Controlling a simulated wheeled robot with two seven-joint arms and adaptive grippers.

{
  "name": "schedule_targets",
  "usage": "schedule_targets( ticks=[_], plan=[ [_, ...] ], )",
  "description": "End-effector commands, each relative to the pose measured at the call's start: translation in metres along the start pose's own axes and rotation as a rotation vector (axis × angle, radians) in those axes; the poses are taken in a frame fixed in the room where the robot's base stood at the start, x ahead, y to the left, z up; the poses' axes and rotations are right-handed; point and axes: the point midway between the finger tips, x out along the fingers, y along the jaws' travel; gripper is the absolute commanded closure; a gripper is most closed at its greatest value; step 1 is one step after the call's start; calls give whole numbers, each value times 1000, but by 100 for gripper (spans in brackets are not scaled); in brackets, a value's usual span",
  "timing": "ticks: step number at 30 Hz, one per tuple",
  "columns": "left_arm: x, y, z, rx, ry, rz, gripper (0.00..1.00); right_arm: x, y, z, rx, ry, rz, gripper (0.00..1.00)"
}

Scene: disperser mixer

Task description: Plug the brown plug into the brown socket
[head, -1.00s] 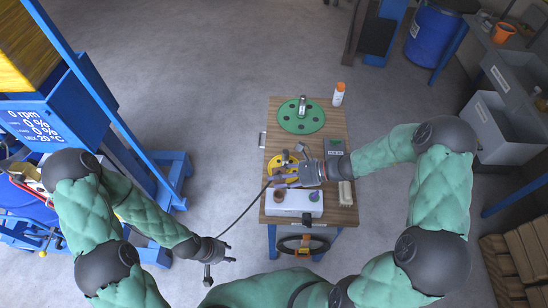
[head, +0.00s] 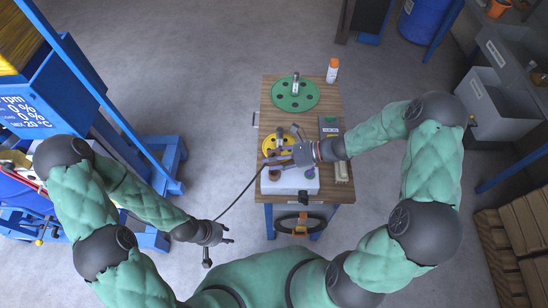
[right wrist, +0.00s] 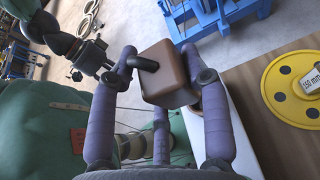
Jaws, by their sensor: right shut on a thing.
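My right gripper (head: 281,160) is over the back left part of a white box (head: 292,188) on the wooden table. In the right wrist view its purple fingers (right wrist: 165,78) are shut on the brown plug (right wrist: 172,80), a blocky piece with a black stub. In the head view the fingers mostly hide the plug. A small brown round spot (head: 274,175) on the box top, just in front of the fingers, looks like the brown socket. The plug appears apart from it. My left gripper (head: 228,235) is open and empty, left of the table over the floor.
A yellow disc (head: 272,146), a green disc (head: 296,101) and an orange-capped bottle (head: 332,71) are on the table (head: 265,110). Blue machine framing (head: 168,165) stands left.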

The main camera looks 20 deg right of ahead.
Motion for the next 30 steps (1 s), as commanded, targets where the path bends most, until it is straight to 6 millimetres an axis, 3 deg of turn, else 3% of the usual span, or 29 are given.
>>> schedule_targets(
  ticks=[9,30],
  plan=[
    [18,-7,-1,0,0,0,60,10,0,-24,1,0,-1,90],
    [18,-7,-1,0,0,0,60,10,0,-25,0,0,0,90]
  ],
)
